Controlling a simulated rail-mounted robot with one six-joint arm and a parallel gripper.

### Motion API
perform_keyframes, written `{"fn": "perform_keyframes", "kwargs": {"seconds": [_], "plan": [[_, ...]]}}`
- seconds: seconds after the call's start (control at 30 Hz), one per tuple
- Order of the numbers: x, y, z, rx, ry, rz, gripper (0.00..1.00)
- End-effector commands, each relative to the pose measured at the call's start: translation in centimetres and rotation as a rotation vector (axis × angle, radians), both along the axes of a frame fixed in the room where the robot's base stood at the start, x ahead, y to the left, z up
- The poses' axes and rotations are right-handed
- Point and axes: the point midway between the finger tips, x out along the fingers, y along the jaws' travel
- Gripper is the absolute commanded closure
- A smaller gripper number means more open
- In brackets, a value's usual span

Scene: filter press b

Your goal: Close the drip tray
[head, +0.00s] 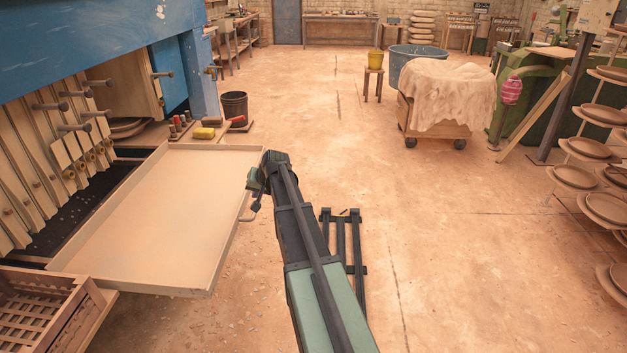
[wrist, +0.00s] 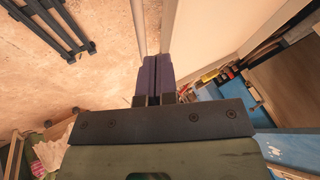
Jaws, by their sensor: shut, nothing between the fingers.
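The drip tray (head: 165,215) is a shallow cream tray with low walls, pulled out to the right from under the blue filter press. A dark gap shows between it and the row of press plates. A small grey handle (head: 249,214) sits on its right outer side. My gripper (head: 254,184) is at that right side, near the handle. In the wrist view the two dark purple fingers of my gripper (wrist: 155,75) are shut together with nothing between them, beside the tray's rim (wrist: 168,25). I cannot tell whether they touch the rim.
The filter press (head: 70,45) with its plates stands at the left. A slatted wooden crate (head: 45,315) sits at the tray's near end. A yellow sponge (head: 203,133) and a dark bucket (head: 236,108) lie beyond the tray. Floor to the right is mostly clear, with a cloth-covered cart (head: 445,95) farther back.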

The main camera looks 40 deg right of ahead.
Motion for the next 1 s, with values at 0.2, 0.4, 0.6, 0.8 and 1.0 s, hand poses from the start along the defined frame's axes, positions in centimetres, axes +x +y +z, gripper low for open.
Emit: {"fn": "perform_keyframes", "kwargs": {"seconds": [0.2,0.4,0.6,0.8,1.0], "plan": [[0.7,-0.1,0.3,0.003,-0.042,-0.026,1.00],[1.6,-0.1,-1.3,0.004,-0.041,-0.025,1.00],[3.9,0.2,-4.7,0.002,-0.040,-0.023,1.00],[6.1,0.4,-7.4,0.002,-0.040,-0.024,1.00],[6.6,0.6,-7.7,0.002,-0.040,-0.024,1.00]]}}
